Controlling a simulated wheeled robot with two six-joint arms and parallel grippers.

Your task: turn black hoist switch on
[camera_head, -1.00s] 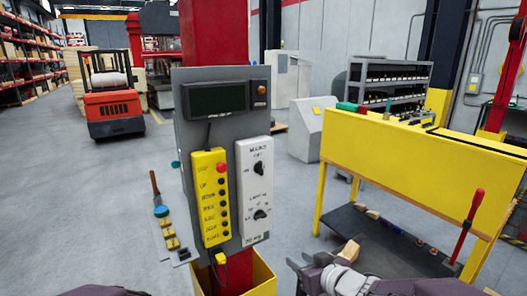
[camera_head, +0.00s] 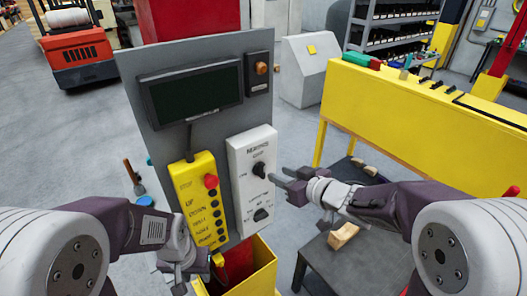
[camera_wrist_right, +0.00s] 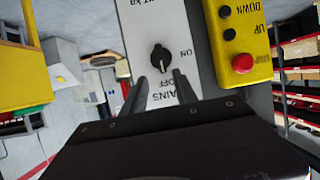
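A white switch box (camera_head: 238,180) on the grey panel carries an upper black rotary knob (camera_head: 259,169) and a lower black knob (camera_head: 261,214). My right gripper (camera_head: 279,178) is just right of the upper knob in the head view. In the right wrist view its two fingers (camera_wrist_right: 160,78) are apart and empty, with tips just short of the knob. My left gripper (camera_head: 180,270) hangs low beneath the yellow pendant; its fingers are unclear.
A yellow pendant (camera_head: 200,202) with a red button and several black ones hangs left of the switch box. A dark display (camera_head: 190,88) is above. A yellow bin (camera_head: 262,262) stands below, and a yellow bench (camera_head: 400,120) stands to the right.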

